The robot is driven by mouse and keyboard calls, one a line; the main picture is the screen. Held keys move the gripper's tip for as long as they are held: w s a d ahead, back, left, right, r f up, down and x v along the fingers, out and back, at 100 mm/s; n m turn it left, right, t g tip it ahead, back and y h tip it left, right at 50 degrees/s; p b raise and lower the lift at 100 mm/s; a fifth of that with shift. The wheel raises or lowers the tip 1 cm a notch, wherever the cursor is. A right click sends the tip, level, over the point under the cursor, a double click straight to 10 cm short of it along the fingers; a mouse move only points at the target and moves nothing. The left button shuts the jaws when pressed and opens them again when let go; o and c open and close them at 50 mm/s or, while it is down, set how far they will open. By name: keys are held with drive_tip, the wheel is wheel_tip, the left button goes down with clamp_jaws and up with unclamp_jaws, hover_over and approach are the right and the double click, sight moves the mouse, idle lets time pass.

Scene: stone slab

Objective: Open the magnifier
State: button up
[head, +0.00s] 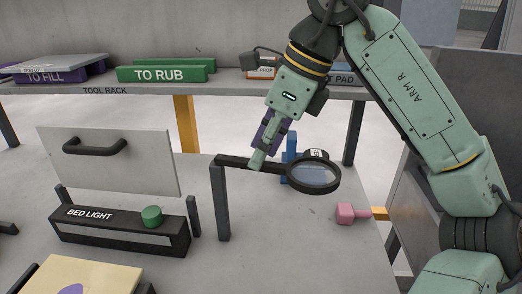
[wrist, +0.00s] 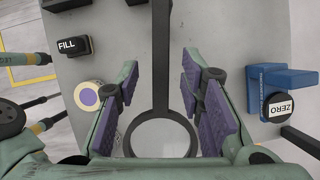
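The magnifier (head: 314,177) is a black round ring with a clear lens on a long black handle. In the head view its handle lies level from the top of a dark post (head: 221,205) towards the lens at right. My gripper (head: 258,162) points down at the handle, between post and lens. In the wrist view the magnifier (wrist: 161,65) runs down the middle, with its ring near my palm. My gripper (wrist: 160,80) is open, its purple-padded fingers on either side of the handle with visible gaps. Contact in depth cannot be told.
A blue stand (wrist: 285,79) with a black ZERO knob (wrist: 279,107) is close on the right in the wrist view. A black FILL button (wrist: 75,45) is at left. A pink piece (head: 350,213), BED LIGHT box (head: 120,230) and upright drawer-like panel (head: 105,165) stand on the slab. The tool rack (head: 150,90) runs behind.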

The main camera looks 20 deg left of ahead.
drive_tip(key=shift+x, duration=0.8)
drive_tip(key=shift+c, duration=0.4)
clamp_jaws()
